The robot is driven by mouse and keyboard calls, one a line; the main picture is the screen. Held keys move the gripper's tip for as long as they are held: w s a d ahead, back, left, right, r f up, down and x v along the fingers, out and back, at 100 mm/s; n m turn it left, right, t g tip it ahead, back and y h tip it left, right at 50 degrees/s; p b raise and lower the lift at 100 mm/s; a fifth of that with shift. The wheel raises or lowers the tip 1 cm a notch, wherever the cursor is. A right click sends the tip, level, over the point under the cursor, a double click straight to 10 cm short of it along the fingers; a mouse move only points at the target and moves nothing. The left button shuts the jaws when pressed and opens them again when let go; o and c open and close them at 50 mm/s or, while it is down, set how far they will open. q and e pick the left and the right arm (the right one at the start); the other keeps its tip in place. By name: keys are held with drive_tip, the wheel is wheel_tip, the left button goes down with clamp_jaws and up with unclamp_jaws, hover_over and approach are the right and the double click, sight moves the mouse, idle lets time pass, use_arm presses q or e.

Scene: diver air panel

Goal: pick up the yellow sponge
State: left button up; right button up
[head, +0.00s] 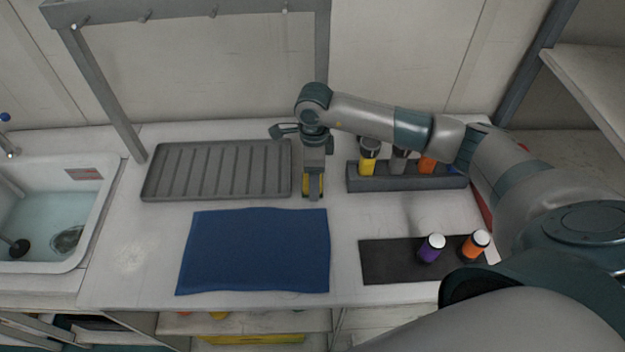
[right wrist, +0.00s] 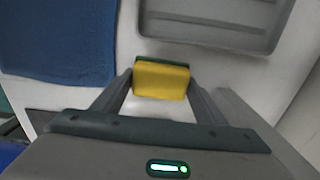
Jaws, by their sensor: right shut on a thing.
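The yellow sponge (right wrist: 161,80), with a dark green layer on one side, is between the fingers of my right gripper (right wrist: 160,92) in the right wrist view. The right gripper is shut on it. In the head view this gripper (head: 313,190) points down at the counter, between the grey ribbed tray and the bottle rack. Only slivers of the sponge (head: 306,188) show there, beside the finger. I cannot tell whether the sponge touches the counter. My left gripper is not in view.
A grey ribbed tray (head: 218,170) lies left of the gripper, and a blue cloth (head: 256,250) in front. A rack (head: 400,180) with several bottles stands right. A dark mat (head: 390,262) holds a purple bottle (head: 431,249) and an orange bottle (head: 474,245). A sink (head: 98,215) is far left.

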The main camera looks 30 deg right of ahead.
drive_tip(key=shift+r, duration=0.15)
drive_tip(key=shift+r+b, duration=0.55)
wheel_tip(320, 180, up, 2)
drive_tip(key=shift+r+b, duration=0.2)
drive_tip(key=shift+b, duration=0.55)
drive_tip(key=s+a+r+b, duration=0.3)
drive_tip(key=s+r, duration=0.4)
drive_tip(key=s, duration=0.4)
drive_tip(key=shift+s+r, duration=0.15)
drive_tip(key=shift+o, duration=0.8)
drive_tip(key=shift+c, duration=0.2)
